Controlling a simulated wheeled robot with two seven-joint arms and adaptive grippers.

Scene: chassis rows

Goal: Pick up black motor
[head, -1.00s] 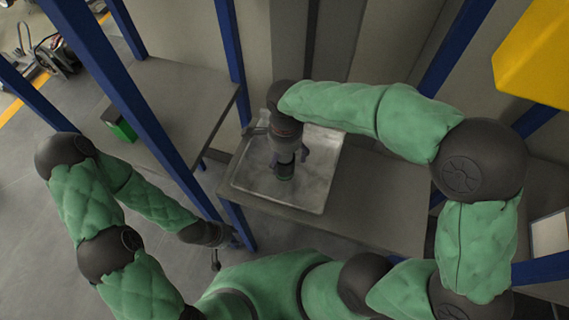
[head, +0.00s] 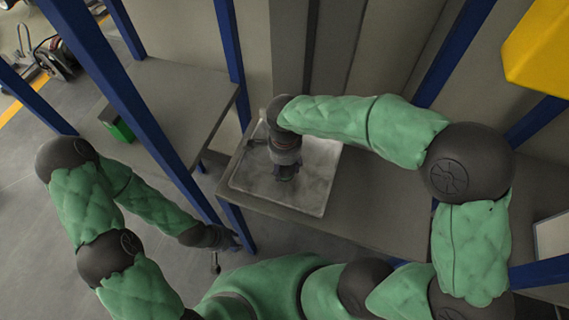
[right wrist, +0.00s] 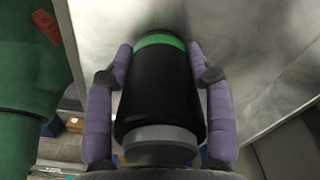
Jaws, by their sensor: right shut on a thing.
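The black motor (right wrist: 158,95) is a black cylinder with a green band and a grey end in the right wrist view. My right gripper (right wrist: 158,52) has its two purple-padded fingers on either side of the motor, shut on it. In the head view the right gripper (head: 285,172) is over the metal tray (head: 312,190) and hides most or all of the motor. Whether the motor touches the tray is not clear. My left gripper (head: 232,240) is low by a blue post, away from the motor; its fingers are too small to read.
The tray lies on a grey shelf (head: 375,215) between blue posts (head: 232,60). Another grey shelf (head: 185,100) at the left holds a green and black box (head: 118,127). A yellow object (head: 540,50) is at the upper right. The shelf right of the tray is clear.

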